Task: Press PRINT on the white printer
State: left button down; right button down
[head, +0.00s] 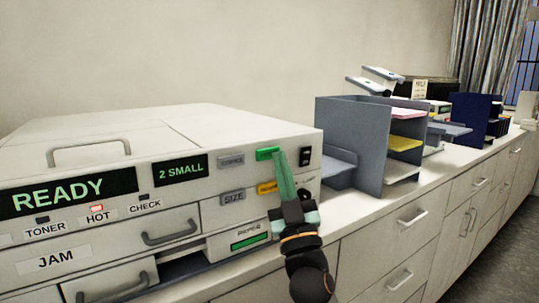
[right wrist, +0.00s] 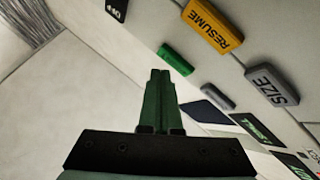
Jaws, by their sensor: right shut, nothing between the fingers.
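The white printer (head: 120,125) stands on the counter at the left of the head view. Its display (head: 65,190) reads READY, and a smaller display (head: 180,170) reads 2 SMALL. A green button (head: 266,153) sits high on the panel's right part; its label is not readable. It also shows in the right wrist view (right wrist: 176,59). My right gripper (head: 281,157) is shut and empty, its tips just beside the green button. In the right wrist view the tips (right wrist: 160,74) appear close below it; I cannot tell whether they touch. My left gripper is not in view.
An orange RESUME button (right wrist: 212,26) and grey SIZE button (right wrist: 270,85) are close by, with a black switch (head: 305,157) right of the green button. The HOT lamp (head: 96,208) glows red. A grey paper sorter (head: 350,125) stands right of the printer.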

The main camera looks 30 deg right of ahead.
jog(key=shift+w, duration=0.35)
jog(key=shift+w, duration=0.45)
dwell(0.5)
jog(key=shift+s, duration=0.9)
jog(key=s+p, duration=0.1)
jog(key=s, duration=0.4)
jog(key=shift+d, duration=0.2)
dwell(0.8)
